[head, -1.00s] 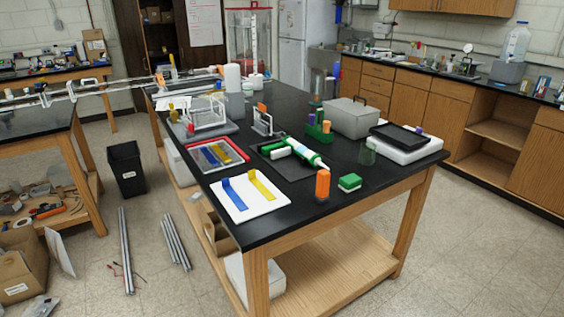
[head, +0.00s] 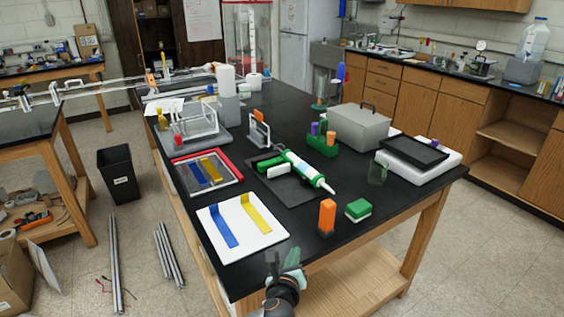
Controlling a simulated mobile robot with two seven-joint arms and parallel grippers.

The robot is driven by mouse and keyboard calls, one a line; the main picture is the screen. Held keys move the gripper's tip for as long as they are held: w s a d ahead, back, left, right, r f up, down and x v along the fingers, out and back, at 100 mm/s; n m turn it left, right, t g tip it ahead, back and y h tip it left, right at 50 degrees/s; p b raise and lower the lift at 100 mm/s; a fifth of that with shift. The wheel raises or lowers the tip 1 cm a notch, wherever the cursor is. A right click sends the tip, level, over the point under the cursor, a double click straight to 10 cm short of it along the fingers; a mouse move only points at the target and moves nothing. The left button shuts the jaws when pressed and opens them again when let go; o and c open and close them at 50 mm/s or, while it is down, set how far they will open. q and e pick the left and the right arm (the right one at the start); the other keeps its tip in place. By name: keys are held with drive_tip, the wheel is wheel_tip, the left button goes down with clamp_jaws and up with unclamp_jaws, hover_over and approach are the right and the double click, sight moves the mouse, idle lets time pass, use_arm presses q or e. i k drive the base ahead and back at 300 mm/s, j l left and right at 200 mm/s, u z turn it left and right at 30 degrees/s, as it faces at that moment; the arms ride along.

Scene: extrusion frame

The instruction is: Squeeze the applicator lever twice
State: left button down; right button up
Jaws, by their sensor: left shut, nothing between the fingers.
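The applicator (head: 304,170) lies on a dark mat (head: 298,191) in the middle of the black-topped table. It has a green and white body, and its nozzle points to the lower right. A green part and a white part, one of which may be its lever, show at its left end; I cannot tell which is the lever. My left gripper (head: 287,262) is at the bottom of the head view, by the table's near edge. It is shut and empty, well apart from the applicator. My right gripper is not in view.
A white board (head: 239,241) with blue and yellow strips lies left of my gripper. An orange block (head: 326,215) and a green-and-white block (head: 358,209) stand near the front edge. A green holder (head: 322,146), a glass beaker (head: 377,172) and a grey box (head: 359,128) stand behind.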

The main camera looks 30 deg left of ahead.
sight(274, 172)
drive_tip(key=i+j, duration=0.3)
drive_tip(key=i, duration=0.15)
drive_tip(key=i+j, duration=0.25)
drive_tip(key=i, duration=0.15)
